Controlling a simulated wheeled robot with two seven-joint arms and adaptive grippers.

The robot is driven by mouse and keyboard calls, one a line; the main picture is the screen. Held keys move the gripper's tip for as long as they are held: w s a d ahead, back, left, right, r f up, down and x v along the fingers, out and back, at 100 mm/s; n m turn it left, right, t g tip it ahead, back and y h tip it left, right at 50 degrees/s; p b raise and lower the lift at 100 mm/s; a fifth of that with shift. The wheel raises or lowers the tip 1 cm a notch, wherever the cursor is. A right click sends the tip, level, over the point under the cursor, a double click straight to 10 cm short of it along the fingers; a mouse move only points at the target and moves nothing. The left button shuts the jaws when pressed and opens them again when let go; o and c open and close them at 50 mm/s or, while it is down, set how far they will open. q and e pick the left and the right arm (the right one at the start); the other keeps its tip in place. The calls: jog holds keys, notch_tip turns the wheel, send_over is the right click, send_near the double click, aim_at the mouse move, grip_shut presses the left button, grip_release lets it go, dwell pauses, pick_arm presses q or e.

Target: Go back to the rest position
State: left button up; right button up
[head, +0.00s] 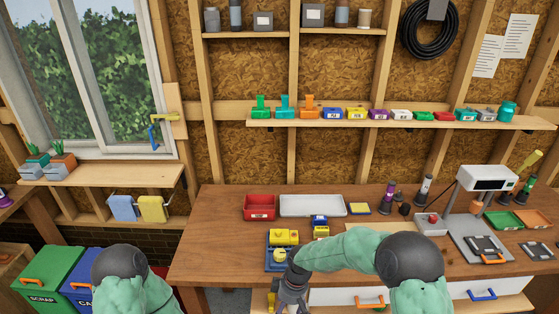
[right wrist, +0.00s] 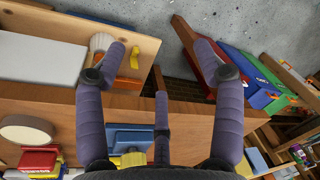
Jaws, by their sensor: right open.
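My right arm reaches across the front of the workbench (head: 215,228) from the right in the head view. Its gripper (head: 288,295) is low at the bench's front edge, beside a blue tray (head: 270,264) with yellow parts. In the right wrist view the right gripper (right wrist: 160,52) has its purple fingers spread wide, with nothing between them. Behind the fingers are the bench's front edge and the floor. My left arm shows only as a rounded green and dark link at the lower left of the head view; its gripper is out of view.
An open drawer (right wrist: 140,42) juts out below the bench front, close to the right fingers. Scrap bins (head: 48,278) stand at the lower left.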

jog(key=s+d+f+m+y+b, duration=0.1)
jog(key=s+d+f+m+b, duration=0.2)
jog(key=s+f+m, duration=0.3)
jog(key=s+d+f+m+t+y+b, duration=0.1)
jog(key=s+d+f+m+b, duration=0.3)
jog(key=s+f, duration=1)
notch_tip(320, 180, down, 2)
jog(key=m, duration=0.3)
jog(key=shift+s+d+f, duration=0.15)
jog(key=shift+s+d, duration=0.2)
jog(key=shift+d, duration=0.05)
